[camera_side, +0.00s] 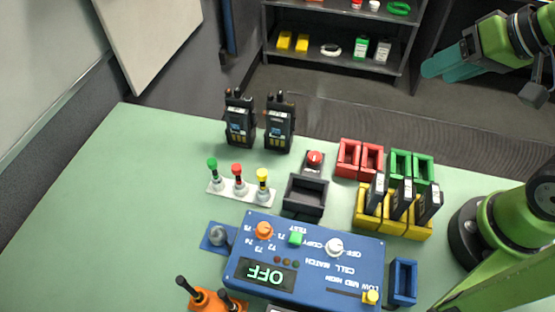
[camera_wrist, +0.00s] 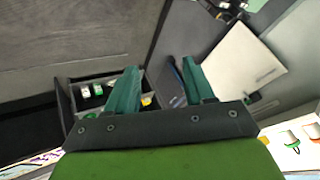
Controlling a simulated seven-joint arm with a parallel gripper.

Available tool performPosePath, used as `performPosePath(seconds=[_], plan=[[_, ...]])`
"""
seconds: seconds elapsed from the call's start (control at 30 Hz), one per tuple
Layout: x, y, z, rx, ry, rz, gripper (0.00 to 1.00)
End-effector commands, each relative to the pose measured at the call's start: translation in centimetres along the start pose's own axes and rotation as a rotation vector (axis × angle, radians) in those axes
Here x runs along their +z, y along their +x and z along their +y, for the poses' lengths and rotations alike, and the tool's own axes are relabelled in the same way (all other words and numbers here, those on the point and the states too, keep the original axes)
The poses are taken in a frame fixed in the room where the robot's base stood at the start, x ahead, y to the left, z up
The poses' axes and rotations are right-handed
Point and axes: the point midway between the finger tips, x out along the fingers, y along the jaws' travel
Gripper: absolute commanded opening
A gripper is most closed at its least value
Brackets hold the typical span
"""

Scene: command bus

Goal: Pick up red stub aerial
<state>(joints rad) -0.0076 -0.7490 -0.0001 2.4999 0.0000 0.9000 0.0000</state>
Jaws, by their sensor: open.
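The red stub aerial (camera_side: 238,179) stands upright on a white plate (camera_side: 252,195), between a green-topped aerial (camera_side: 214,174) and a yellow-topped one (camera_side: 262,185). My gripper (camera_side: 432,69) is high at the upper right of the side view, far from the aerials, with nothing between its teal fingers. In the wrist view my gripper (camera_wrist: 160,76) shows its two fingers spread apart. Small green-topped and orange-topped objects (camera_wrist: 291,138) show at the right edge of the wrist view; I cannot tell for sure which they are.
Two black radios (camera_side: 239,122) stand behind the aerials. A blue control panel (camera_side: 310,262) reading OFF lies in front. Red, green and yellow holders (camera_side: 394,214), some with black modules, stand to the right. The table's left side (camera_side: 120,215) is clear. A shelf (camera_side: 335,55) stands beyond the table.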

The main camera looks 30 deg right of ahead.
Motion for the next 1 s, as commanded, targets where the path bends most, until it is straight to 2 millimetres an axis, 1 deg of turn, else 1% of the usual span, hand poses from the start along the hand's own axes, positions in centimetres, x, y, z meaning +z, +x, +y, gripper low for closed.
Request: performPosePath(seconds=[0.1,0.17,0.27,0.3,0.37,0.4,0.47,0.5,0.57,0.6,0.63,0.7,0.8,0.9,1.0], plan=[[1.0,1.5,-0.9,-0.004,-0.04,-0.078,0.53],[0.8,2.4,-2.1,-0.008,-0.077,-0.123,0.53],[0.1,4.0,-5.2,-0.01,-0.168,-0.212,0.53],[-0.1,4.8,-6.6,-0.011,-0.211,-0.249,0.53],[-0.4,5.9,-8.9,-0.009,-0.278,-0.302,0.53],[-0.5,6.7,-10.4,-0.007,-0.325,-0.337,0.53],[-0.4,8.1,-12.7,-0.002,-0.394,-0.388,0.53],[-0.2,9.0,-14.3,0.002,-0.442,-0.421,0.53],[0.3,10.4,-16.7,0.009,-0.513,-0.467,0.53],[0.8,11.4,-18.4,0.015,-0.562,-0.497,0.53],[1.2,12.2,-19.5,0.02,-0.598,-0.518,0.53],[2.4,13.9,-22.3,0.032,-0.681,-0.566,0.53],[4.5,16.2,-25.9,0.05,-0.793,-0.622,0.53],[5.9,17.7,-28.6,0.067,-0.875,-0.656,0.53],[6.0,18.1,-30.2,0.077,-0.916,-0.667,0.53]])
